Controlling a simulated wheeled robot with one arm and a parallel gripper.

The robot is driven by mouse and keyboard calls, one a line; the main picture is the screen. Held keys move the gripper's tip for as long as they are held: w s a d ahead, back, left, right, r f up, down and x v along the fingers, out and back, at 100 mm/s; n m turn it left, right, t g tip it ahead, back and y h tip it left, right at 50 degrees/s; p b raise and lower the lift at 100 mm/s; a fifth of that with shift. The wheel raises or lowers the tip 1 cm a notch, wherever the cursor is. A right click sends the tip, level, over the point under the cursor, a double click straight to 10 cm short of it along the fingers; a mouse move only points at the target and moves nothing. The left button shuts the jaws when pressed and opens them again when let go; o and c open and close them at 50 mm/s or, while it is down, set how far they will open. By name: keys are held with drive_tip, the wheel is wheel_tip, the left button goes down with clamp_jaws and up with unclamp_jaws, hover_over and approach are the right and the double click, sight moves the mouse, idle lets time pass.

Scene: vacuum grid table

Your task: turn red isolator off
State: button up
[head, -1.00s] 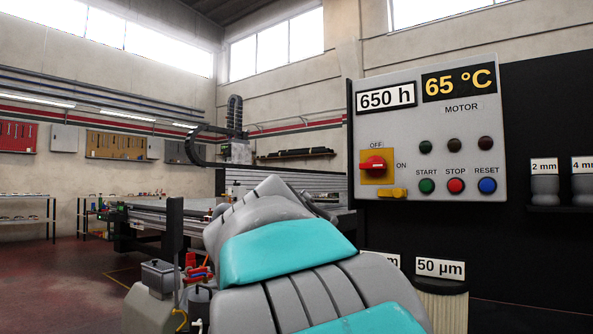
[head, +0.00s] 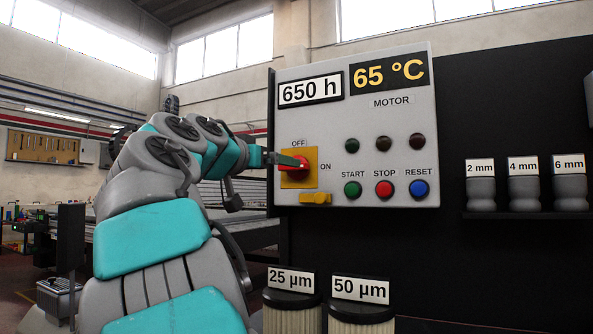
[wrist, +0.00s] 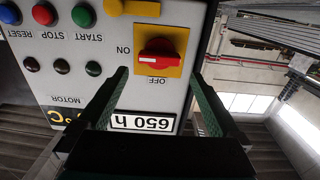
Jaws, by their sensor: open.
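The red isolator (head: 291,164) is a rotary knob on a yellow plate (head: 311,155) on the grey control panel. OFF is printed above it and ON to its right. Its white mark is on the ON side. In the upside-down wrist view, the red isolator (wrist: 158,50) lies just beyond my fingertips, centred between them. My gripper (wrist: 161,74) is open and empty, one finger to each side with a clear gap. In the head view, my gripper (head: 272,159) reaches the knob from the left, and one dark finger overlaps the plate. Contact with the panel cannot be told.
A yellow part (head: 316,198) sits just below the isolator. START (head: 353,190), STOP (head: 384,189) and RESET (head: 418,188) buttons are to its right, under three dark lamps. Labelled filters (head: 361,312) stand below the panel. Jars (head: 524,190) sit on a shelf at right.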

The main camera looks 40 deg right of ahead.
drive_tip(key=p+x, duration=0.1)
drive_tip(key=x, duration=0.6)
drive_tip(key=shift+d, duration=0.3)
drive_tip(key=shift+w, duration=0.1)
drive_tip(key=c, duration=1.1)
